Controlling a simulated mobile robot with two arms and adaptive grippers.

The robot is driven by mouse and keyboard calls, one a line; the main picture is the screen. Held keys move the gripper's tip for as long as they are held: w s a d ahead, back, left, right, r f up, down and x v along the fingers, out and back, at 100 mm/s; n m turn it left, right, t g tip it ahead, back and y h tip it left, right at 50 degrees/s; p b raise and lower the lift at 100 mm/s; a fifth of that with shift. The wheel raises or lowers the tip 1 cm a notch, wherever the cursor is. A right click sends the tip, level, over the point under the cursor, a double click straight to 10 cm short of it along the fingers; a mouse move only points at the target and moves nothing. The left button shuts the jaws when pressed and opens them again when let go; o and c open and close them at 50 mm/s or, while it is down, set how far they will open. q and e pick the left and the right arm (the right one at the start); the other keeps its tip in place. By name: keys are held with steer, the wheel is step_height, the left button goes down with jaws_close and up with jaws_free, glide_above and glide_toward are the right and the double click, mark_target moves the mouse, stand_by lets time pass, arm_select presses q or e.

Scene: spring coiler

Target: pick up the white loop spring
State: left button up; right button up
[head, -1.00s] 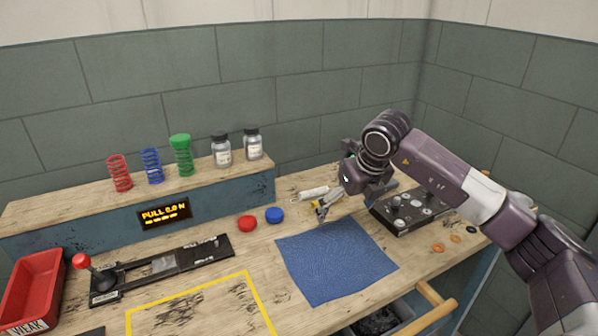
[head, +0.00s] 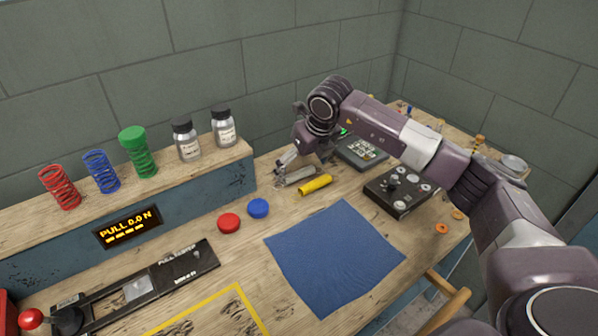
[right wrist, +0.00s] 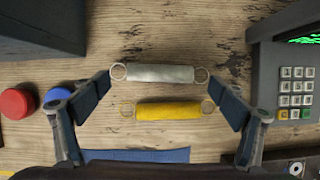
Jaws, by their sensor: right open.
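The white loop spring (right wrist: 160,73) is a pale coil with a ring at each end, lying crosswise on the bench in the right wrist view. In the head view the white loop spring (head: 299,175) lies partly hidden by my right gripper (head: 284,170). A yellow loop spring (right wrist: 167,110) lies parallel to it, nearer the bottom of the wrist view. My right gripper (right wrist: 163,85) is open and empty above the bench, its fingers spread to either side of the white spring's ends. My left gripper is not in view.
A blue mat (head: 335,258) lies in front of the springs. Red (head: 229,222) and blue (head: 258,208) caps are left of them. A black knob box (head: 398,192) and a keypad device (head: 360,151) stand to the right. A raised shelf (head: 200,190) holds coils and bottles.

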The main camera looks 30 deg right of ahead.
steer(key=shift+x, duration=1.2)
steer(key=c, duration=1.3)
steer(key=shift+o, duration=0.2)
steer(key=shift+r, duration=0.1)
